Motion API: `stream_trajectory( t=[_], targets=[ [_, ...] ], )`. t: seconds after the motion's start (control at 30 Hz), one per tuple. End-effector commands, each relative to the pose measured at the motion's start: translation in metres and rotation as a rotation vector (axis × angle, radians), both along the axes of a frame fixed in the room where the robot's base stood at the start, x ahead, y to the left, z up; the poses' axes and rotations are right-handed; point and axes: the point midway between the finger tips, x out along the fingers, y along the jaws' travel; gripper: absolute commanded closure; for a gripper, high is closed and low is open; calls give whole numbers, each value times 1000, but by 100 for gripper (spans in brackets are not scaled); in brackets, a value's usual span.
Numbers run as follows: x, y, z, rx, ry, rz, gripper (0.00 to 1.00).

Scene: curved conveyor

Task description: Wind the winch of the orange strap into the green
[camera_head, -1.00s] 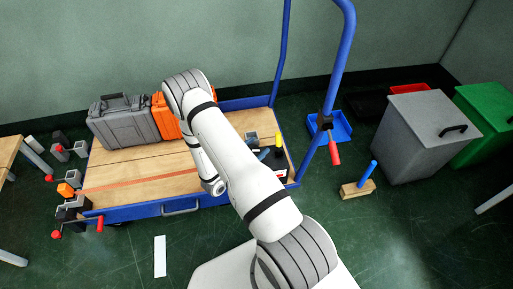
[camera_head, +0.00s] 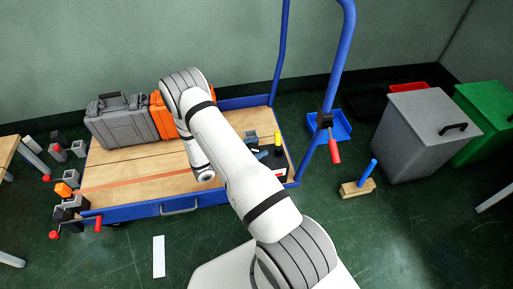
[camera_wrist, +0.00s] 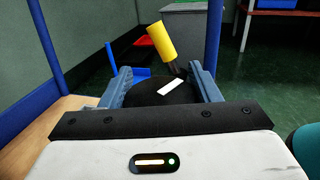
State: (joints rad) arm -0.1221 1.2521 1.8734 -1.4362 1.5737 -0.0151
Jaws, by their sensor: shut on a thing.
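The orange strap (camera_head: 130,182) lies across the wooden deck of the blue cart, with an orange block (camera_head: 63,189) at its left end. Its right end passes behind my arm. At the deck's right edge is a black winch-like device with a yellow handle (camera_head: 277,138). In the wrist view, my gripper (camera_wrist: 160,86) is shut around a dark round part (camera_wrist: 150,92) with a white mark, and the yellow handle (camera_wrist: 155,41) rises tilted beyond it. My gripper is partly hidden in the head view. No green zone shows on the device.
A grey case (camera_head: 120,122) and an orange case (camera_head: 165,118) stand at the deck's back. Red-handled winches line its left side. The blue push bar (camera_head: 336,70) rises at the right. A grey bin (camera_head: 425,135) and green bin (camera_head: 490,120) stand further right.

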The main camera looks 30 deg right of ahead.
Motion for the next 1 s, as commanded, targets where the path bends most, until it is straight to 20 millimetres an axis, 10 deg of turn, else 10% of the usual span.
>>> stream_trajectory(
  t=[0.23,0.27,0.5,1.0],
  targets=[
    [-3,-1,-1,1,5,-6,67],
    [-3,-1,-1,1,5,-6,42],
    [-2,0,-1,1,3,-3,23],
    [0,33,2,1,1,4,22]
  ],
)
